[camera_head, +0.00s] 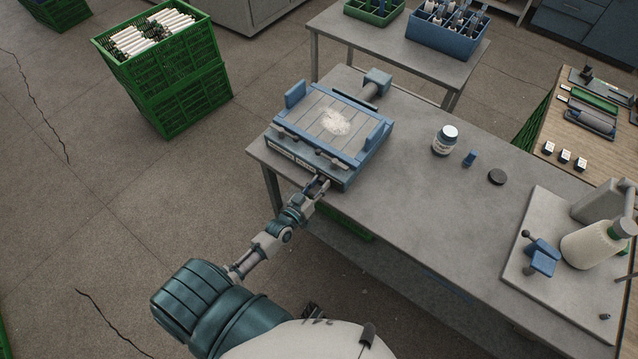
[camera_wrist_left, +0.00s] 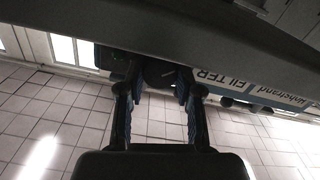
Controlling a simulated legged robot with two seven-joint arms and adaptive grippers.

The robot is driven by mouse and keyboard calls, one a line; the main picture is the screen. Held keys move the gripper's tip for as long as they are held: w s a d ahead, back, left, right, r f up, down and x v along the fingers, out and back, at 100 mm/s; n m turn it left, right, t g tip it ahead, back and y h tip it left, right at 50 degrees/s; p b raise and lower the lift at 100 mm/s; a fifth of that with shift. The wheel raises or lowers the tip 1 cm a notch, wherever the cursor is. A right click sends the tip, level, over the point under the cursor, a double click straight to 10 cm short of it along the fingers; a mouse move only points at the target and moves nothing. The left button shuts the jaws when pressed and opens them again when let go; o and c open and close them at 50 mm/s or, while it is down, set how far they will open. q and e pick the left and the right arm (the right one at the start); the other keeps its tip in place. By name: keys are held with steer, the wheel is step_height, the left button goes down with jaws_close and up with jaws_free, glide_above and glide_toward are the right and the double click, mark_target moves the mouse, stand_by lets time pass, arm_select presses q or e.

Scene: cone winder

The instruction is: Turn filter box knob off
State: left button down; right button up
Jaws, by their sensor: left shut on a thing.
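The filter box (camera_head: 345,177) is a blue-grey unit with a slatted top, at the left front corner of the grey table. In the left wrist view its label (camera_wrist_left: 240,85) reads "FILTER" upside down. A dark round knob (camera_wrist_left: 158,73) on its front sits between the fingertips of my left gripper (camera_wrist_left: 157,88). In the head view my left gripper (camera_head: 319,185) reaches the front face and hides the knob. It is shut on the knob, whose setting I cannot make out. My right gripper cannot be made out.
The grey table (camera_head: 410,200) carries a white-capped jar (camera_head: 445,140), a small blue piece (camera_head: 470,158) and a dark disc (camera_head: 497,177). A winder with a cone (camera_head: 590,247) stands at right. Green crates (camera_head: 180,95) stand on the floor at left. The middle of the table is clear.

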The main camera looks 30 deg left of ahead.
arm_select(q)
steer(key=n, duration=0.5)
steer(key=shift+a+f+n+p, duration=0.1)
steer(key=shift+n+p, duration=0.2)
steer(key=n, duration=0.3)
steer(key=shift+n, duration=0.7)
arm_select(e)
steer(key=shift+s+d+f, duration=0.1)
steer(key=shift+s+f, duration=0.2)
steer(key=shift+s, duration=0.4)
arm_select(q)
steer(key=c, duration=0.8)
jaws_free()
steer(key=shift+o, duration=0.2)
steer(key=shift+s+f, duration=0.1)
arm_select(e)
steer(key=shift+s+d+f, duration=0.1)
